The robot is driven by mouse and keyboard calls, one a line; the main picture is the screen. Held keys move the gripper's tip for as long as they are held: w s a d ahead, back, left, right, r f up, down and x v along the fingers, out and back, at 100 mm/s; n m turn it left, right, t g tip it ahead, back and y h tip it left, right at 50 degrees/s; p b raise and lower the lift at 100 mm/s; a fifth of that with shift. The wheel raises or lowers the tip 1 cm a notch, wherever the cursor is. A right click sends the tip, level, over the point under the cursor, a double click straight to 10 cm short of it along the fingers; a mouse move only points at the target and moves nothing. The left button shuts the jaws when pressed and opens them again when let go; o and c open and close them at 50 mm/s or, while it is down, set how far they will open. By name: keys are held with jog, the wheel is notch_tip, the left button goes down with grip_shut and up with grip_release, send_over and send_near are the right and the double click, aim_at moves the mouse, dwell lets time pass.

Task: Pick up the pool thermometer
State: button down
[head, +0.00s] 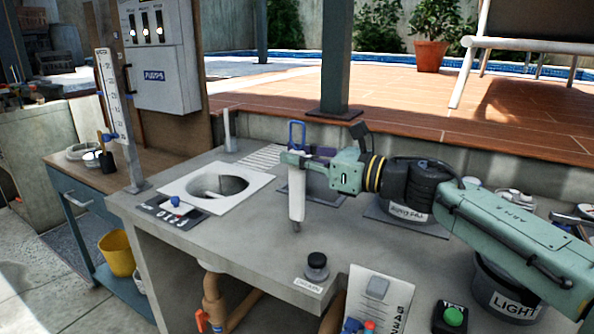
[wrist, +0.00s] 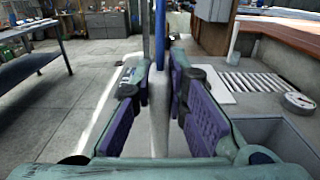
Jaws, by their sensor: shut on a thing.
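The pool thermometer (head: 297,200) is a slim white tube with a blue loop handle on top. It hangs upright over the grey bench in the head view, its tip pointing down. My gripper (head: 291,160) is shut on its upper body, just below the blue loop. In the wrist view the white thermometer (wrist: 159,115) stands between the purple finger pads of my gripper (wrist: 157,90). Whether its tip touches the bench is hard to tell.
The grey bench (head: 255,240) has a white-rimmed round opening (head: 180,205) left of the thermometer. A small dark-lidded jar (head: 317,264) stands near the front edge, beside a white sign (head: 375,305). A post (head: 337,60) rises behind.

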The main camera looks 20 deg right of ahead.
jog(key=shift+r, duration=0.45)
notch_tip(320, 180, up, 2)
jog(key=shift+r+b, duration=0.1)
jog(key=shift+b, duration=0.4)
jog(key=s+a+r+b, duration=0.1)
jog(key=s+b, duration=0.1)
jog(key=s, duration=0.6)
jog(key=s+a+b, duration=0.2)
jog(key=s, duration=0.5)
jog(key=shift+s+a+r, duration=0.25)
jog(key=shift+s+r, duration=0.1)
jog(key=shift+r, duration=0.05)
